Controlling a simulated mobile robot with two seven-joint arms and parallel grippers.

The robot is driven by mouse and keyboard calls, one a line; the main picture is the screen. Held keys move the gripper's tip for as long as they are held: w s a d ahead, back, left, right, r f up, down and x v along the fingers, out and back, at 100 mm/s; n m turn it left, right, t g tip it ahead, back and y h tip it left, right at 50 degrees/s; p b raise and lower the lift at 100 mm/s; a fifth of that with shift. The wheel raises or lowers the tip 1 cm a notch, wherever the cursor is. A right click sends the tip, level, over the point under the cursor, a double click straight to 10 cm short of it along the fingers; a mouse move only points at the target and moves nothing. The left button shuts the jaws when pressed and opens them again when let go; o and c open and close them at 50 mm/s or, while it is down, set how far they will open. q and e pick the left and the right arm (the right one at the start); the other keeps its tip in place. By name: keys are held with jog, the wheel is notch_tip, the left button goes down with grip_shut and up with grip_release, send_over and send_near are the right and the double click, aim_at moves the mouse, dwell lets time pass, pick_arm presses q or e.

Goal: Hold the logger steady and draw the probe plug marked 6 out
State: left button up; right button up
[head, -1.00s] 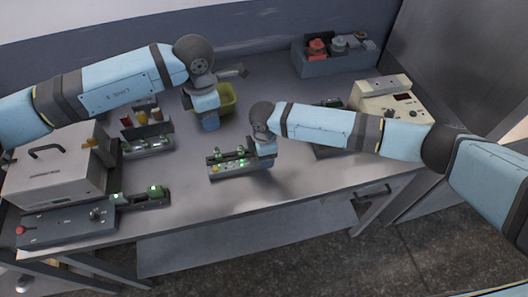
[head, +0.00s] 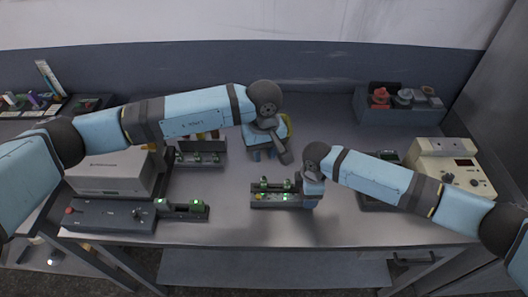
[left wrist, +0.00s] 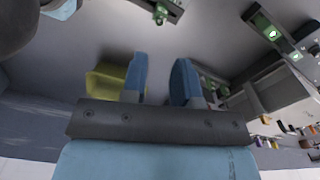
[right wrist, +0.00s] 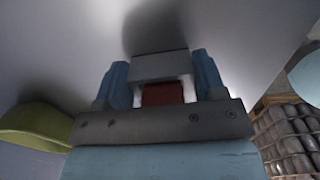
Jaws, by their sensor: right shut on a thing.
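The logger (head: 277,199), a small dark box with green upright plugs (head: 263,185) and lit green lamps on top, sits on the table's front middle. The number 6 is too small to read. My right gripper (head: 312,192) is shut on the logger's right end; the right wrist view shows its fingers (right wrist: 163,84) on either side of a grey block with a dark red part. My left gripper (head: 264,152) is behind the logger, above the table, apart from it. In the left wrist view its fingers (left wrist: 160,80) are spread with nothing between. The logger's end shows at that view's top (left wrist: 163,12).
A yellow bin (left wrist: 105,82) is behind my left gripper. A similar unit with green plugs (head: 182,208) stands left, before a grey box (head: 115,172). A cream instrument (head: 445,165) is right, a grey bin (head: 400,108) back right. The table left of the logger (head: 228,190) is clear.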

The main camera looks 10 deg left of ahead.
aim_at(264, 177)
pick_arm(q)
notch_tip(264, 177, down, 13)
jog(key=m, duration=0.3)
jog(key=shift+r, duration=0.2)
dwell(0.3)
grip_shut()
